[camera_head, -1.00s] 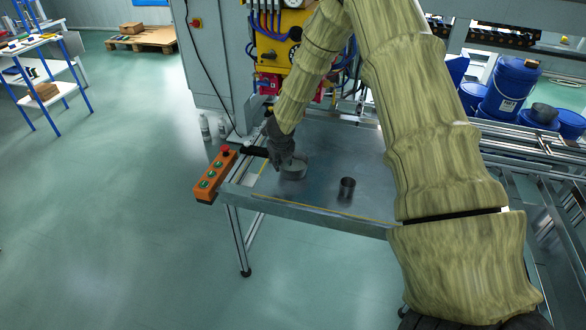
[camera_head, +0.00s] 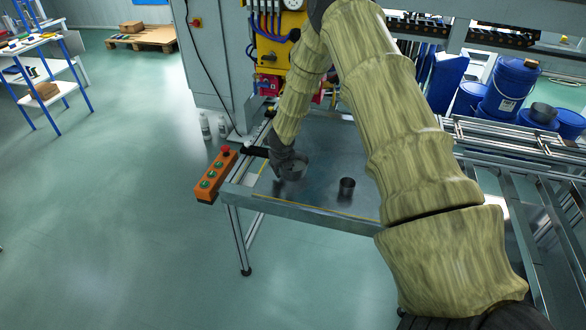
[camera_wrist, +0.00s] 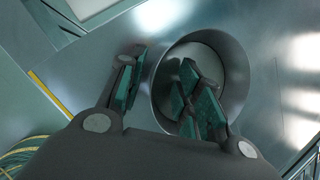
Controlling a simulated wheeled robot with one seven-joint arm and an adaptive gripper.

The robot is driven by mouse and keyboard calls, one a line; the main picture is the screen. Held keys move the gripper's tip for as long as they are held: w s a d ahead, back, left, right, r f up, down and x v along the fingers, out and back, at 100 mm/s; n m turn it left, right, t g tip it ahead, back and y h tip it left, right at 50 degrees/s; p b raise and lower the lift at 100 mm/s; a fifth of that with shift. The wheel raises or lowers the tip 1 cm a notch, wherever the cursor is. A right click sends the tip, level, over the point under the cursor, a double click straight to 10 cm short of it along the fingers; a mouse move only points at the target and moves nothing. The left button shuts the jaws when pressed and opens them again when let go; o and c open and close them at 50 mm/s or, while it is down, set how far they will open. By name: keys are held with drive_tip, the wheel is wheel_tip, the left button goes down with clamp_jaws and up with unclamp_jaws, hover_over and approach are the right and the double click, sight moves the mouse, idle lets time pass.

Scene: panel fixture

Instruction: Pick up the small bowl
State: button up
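The small bowl (camera_head: 297,166) is grey and metallic and is on the left part of the metal table in the head view. My gripper (camera_head: 284,160) is at its left side and partly covers it. In the wrist view, the bowl (camera_wrist: 236,75) shows its round mouth. My gripper (camera_wrist: 158,92) straddles the bowl's left wall there, with one finger outside and the other inside the mouth. The fingers look apart, with the wall between them. Whether a pad touches the wall is hard to tell.
An orange button box (camera_head: 214,176) is at the table's left edge. A yellow and grey machine (camera_head: 270,52) stands behind. Blue drums (camera_head: 508,88) are at the right.

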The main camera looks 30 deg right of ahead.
clamp_jaws()
drive_tip(key=shift+r, duration=0.15)
idle(0.4)
